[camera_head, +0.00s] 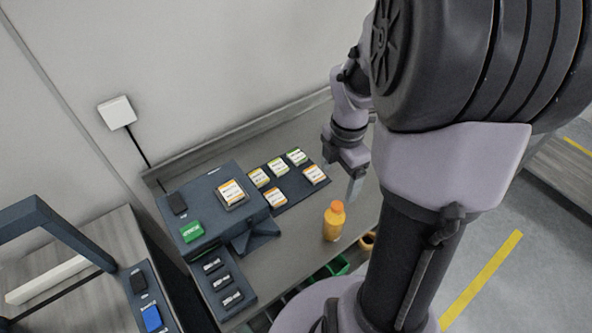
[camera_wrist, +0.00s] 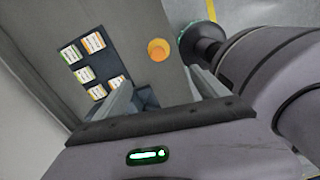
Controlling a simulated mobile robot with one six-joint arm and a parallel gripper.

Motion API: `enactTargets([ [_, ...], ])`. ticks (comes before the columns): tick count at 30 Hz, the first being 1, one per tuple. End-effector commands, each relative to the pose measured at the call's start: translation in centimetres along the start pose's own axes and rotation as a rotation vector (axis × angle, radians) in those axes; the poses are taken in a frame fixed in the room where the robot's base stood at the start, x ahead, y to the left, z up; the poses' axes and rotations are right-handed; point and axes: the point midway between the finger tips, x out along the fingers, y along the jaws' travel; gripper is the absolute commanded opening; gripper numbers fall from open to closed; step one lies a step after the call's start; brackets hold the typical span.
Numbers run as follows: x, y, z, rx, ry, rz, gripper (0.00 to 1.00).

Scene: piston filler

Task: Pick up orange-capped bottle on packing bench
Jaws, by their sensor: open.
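An orange bottle with an orange cap (camera_head: 334,221) stands upright on the grey packing bench (camera_head: 303,232), near its front edge. In the wrist view its round orange top (camera_wrist: 158,50) shows from above, beyond my fingers. My gripper (camera_head: 355,186) is above the bench, behind and a little right of the bottle, apart from it. In the wrist view my gripper (camera_wrist: 165,92) has its two fingers spread with nothing between them. The lower part of the bottle is hardly seen in the wrist view.
A dark mat (camera_head: 292,194) with several label cards lies behind the bottle. A dark blue device (camera_head: 213,208) with a green button (camera_head: 192,232) stands at the left. Coloured bins (camera_head: 342,265) sit below the front edge. Bare bench surrounds the bottle.

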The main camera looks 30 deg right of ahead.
Motion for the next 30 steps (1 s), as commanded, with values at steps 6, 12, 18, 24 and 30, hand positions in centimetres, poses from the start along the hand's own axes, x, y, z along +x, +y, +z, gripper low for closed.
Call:
enactTargets([
  [6, 5.9, -0.1, -0.1, 0.001, 0.003, -0.004, 0.83],
  [12, 11.0, 0.0, -0.1, 0.002, 0.002, -0.002, 0.83],
  [18, 12.8, 0.1, 0.1, 0.003, 0.001, 0.0, 0.83],
  [24, 16.6, 0.5, 0.8, 0.003, 0.003, -0.002, 0.83],
  [30, 17.4, 0.6, 0.8, 0.002, 0.0, 0.001, 0.83],
])
